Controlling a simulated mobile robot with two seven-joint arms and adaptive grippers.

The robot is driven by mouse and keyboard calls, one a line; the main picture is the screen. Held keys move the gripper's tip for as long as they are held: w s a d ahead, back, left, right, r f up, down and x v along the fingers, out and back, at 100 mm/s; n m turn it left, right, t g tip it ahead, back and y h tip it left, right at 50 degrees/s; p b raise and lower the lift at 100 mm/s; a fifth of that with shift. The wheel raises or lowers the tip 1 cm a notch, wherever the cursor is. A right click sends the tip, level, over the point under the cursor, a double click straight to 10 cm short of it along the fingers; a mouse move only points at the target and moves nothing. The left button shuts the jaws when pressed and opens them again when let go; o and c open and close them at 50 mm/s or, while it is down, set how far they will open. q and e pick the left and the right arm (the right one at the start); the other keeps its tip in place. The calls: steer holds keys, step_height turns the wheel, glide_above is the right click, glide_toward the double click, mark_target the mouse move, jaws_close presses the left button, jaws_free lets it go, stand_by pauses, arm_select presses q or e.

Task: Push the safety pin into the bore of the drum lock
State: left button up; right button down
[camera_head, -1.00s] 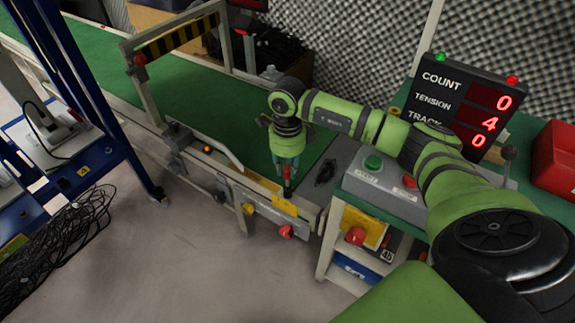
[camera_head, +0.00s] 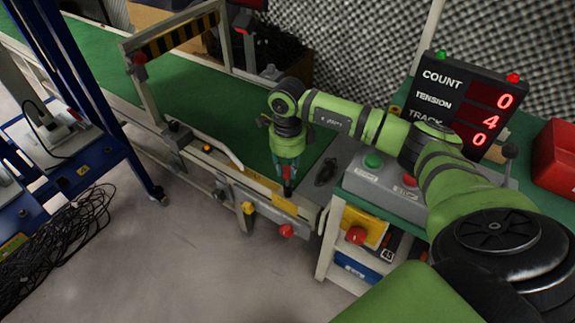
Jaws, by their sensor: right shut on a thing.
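My right gripper (camera_head: 288,168) reaches down over the near edge of the green conveyor belt, close to its right end. It is shut on a small red thing, which I take to be the safety pin (camera_head: 287,180), held upright with its red part showing below the fingers. The drum lock and its bore are not clear; a yellow plate (camera_head: 285,205) sits on the conveyor side just below the pin. I cannot tell whether the pin's tip is in a bore. My left gripper is not in view.
A control box (camera_head: 385,190) with green and red buttons stands right of the conveyor, before a counter display (camera_head: 465,105). A red bin (camera_head: 555,158) is at far right. A blue rack (camera_head: 75,100) and black cables (camera_head: 60,240) are at left. The floor in front is clear.

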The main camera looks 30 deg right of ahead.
mark_target(287, 169)
steer(key=shift+f+b, duration=1.25)
steer(key=shift+f, duration=0.6)
steer(key=c, duration=1)
jaws_free()
steer(key=shift+o, duration=0.2)
step_height(287, 169, up, 12)
